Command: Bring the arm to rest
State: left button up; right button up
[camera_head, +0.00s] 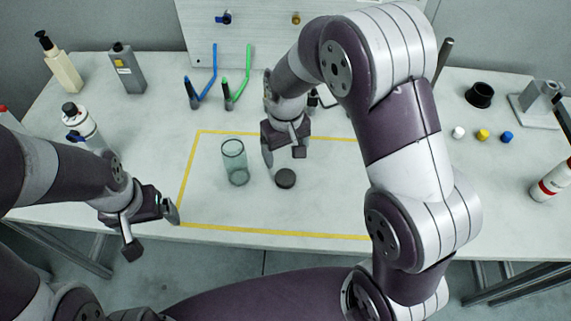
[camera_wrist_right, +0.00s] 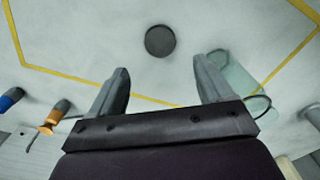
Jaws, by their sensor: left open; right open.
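My right gripper (camera_head: 284,152) is open and empty above the table, inside the yellow outline, just behind a dark round lid (camera_head: 285,178). The lid lies flat on the table and also shows in the right wrist view (camera_wrist_right: 160,41), ahead of the open fingers (camera_wrist_right: 164,88). A clear glass jar (camera_head: 234,163) stands upright to the left of the lid. In the right wrist view the jar (camera_wrist_right: 238,78) is partly hidden behind a finger. My left gripper (camera_head: 152,230) is open and empty at the table's front left edge.
Yellow tape (camera_head: 187,172) outlines the work area. Bottles (camera_head: 127,70) stand at the back left. Blue and green handled tools (camera_head: 236,92) are behind the area. Small coloured caps (camera_head: 482,135), a black ring (camera_head: 479,95) and a metal fixture (camera_head: 537,103) are at the right.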

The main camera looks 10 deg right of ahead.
jog(key=s+d+r+m+p, duration=0.1)
jog(key=s+d+r, duration=0.2)
jog(key=s, duration=0.3)
jog(key=s+d+r+m+t+p, duration=0.1)
jog(key=s+d+r, duration=0.1)
jog(key=s, duration=0.3)
jog(key=shift+s+d+r, duration=0.4)
jog(key=shift+d, duration=0.5)
